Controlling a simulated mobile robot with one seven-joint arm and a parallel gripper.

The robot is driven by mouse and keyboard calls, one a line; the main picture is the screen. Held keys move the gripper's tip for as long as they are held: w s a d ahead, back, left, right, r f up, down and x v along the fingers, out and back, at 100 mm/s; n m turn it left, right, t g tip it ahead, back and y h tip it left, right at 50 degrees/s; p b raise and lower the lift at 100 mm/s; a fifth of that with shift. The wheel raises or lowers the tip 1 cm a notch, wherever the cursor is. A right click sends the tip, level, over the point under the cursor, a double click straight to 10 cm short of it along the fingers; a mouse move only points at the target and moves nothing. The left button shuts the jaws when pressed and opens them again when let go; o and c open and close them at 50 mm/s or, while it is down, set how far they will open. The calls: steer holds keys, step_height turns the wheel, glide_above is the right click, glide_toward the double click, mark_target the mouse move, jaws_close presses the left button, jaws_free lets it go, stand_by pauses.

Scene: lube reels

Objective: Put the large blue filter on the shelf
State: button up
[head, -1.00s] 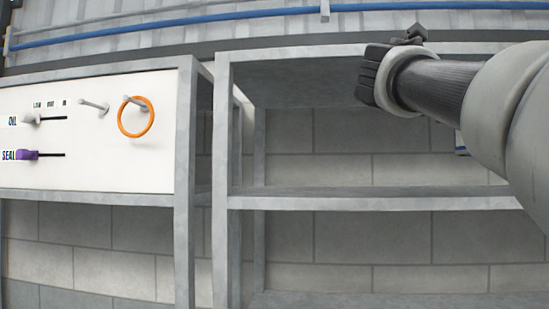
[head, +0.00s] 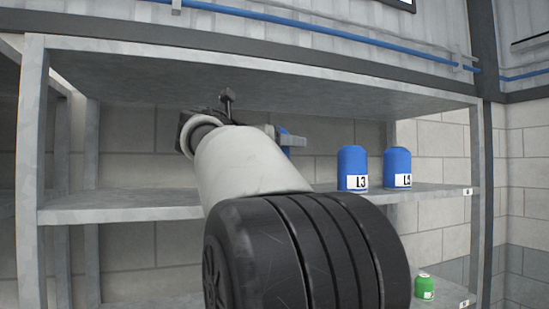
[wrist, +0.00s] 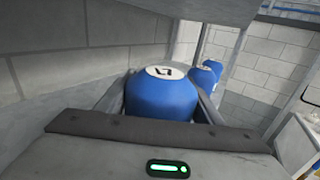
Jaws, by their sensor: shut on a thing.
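My gripper (wrist: 161,88) is shut on a large blue filter (wrist: 160,100) with a white, marked top. The filter sits between the two fingers in the wrist view. In the head view my gripper (head: 284,139) is at the middle of the grey shelf unit, in the bay above the middle board (head: 120,208). My arm hides most of the held filter there. I cannot tell whether the filter touches the board. Two blue filters with white labels (head: 352,170) (head: 397,168) stand upright on this board, to the right of my gripper.
A small green filter (head: 424,288) stands on the lower board at the right. The upper board (head: 270,80) lies close above my arm. A shelf post (head: 476,200) bounds the right end. The board's left part is clear.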

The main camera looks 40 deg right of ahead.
steer(key=shift+w+f, duration=0.15)
steer(key=shift+f, duration=0.7)
steer(key=shift+w+f, duration=0.1)
steer(key=shift+f, duration=0.75)
steer(key=shift+f, duration=0.15)
steer(key=o, duration=1.4)
steer(key=shift+r, duration=0.2)
steer(key=b+v, duration=0.1)
steer(key=v, duration=1.1)
steer(key=shift+f+b, duration=0.1)
steer(key=shift+b, duration=0.3)
